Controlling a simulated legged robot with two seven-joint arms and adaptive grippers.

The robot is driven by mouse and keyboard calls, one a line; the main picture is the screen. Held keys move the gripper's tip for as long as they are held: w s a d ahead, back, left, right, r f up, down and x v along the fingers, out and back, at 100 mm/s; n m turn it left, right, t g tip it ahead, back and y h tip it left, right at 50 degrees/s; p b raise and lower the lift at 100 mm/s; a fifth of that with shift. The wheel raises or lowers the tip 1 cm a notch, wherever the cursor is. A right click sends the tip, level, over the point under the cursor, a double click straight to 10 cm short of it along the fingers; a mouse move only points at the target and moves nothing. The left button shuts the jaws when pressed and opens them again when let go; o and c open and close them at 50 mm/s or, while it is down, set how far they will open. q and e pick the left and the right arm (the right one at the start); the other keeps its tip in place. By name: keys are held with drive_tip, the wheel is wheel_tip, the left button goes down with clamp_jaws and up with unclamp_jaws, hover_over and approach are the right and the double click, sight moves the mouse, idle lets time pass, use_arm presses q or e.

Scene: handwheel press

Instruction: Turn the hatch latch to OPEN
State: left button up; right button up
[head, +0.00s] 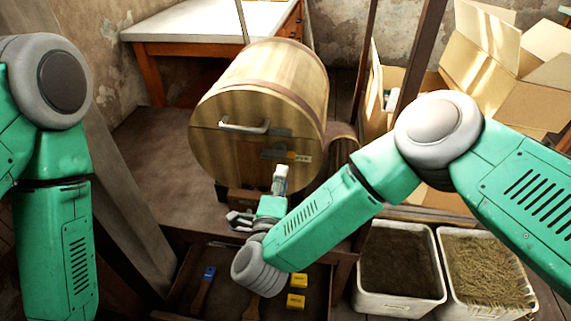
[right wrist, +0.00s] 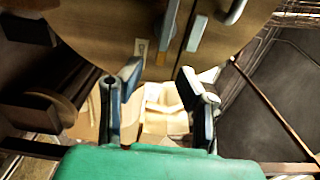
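The round wooden hatch (head: 225,155) is the front end of a barrel-like drum. A pale bar handle (head: 245,127) crosses its upper part. A dark grey metal latch (head: 272,155) is at the right of the hatch, with a small pale label (head: 303,159) beside it; the label's lettering is too small to read. My right gripper (head: 262,200) is in front of and below the latch. In the right wrist view its two fingers (right wrist: 160,90) are spread apart with nothing between them, and the latch (right wrist: 168,25) lies beyond them, apart. My left gripper is outside the view.
A low shelf or drawer (head: 225,300) below the drum holds brushes and yellow boxes (head: 298,281). Two white bins (head: 400,300) stand at lower right. Open cardboard boxes (head: 500,80) are at upper right. A white-topped table (head: 200,20) stands behind.

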drive_tip(key=s, duration=0.2)
drive_tip(key=s+a, duration=0.1)
drive_tip(key=s, duration=0.1)
idle(0.3)
drive_tip(key=s+d+f+n+g+y+p, duration=0.4)
drive_tip(key=s+d+f+n+g+y, duration=0.2)
drive_tip(key=s+d+f+n+g, duration=0.6)
drive_tip(key=s+d+n+g+h+p, duration=0.1)
drive_tip(key=s+d+n+g+h, duration=0.1)
drive_tip(key=s+d+n+g, duration=0.3)
drive_tip(key=s+d+n, duration=0.4)
drive_tip(key=s+d, duration=0.7)
drive_tip(key=shift+s+d+r+h+p, duration=0.2)
drive_tip(key=shift+s+r+h+p, duration=0.1)
drive_tip(key=shift+r+p, duration=0.1)
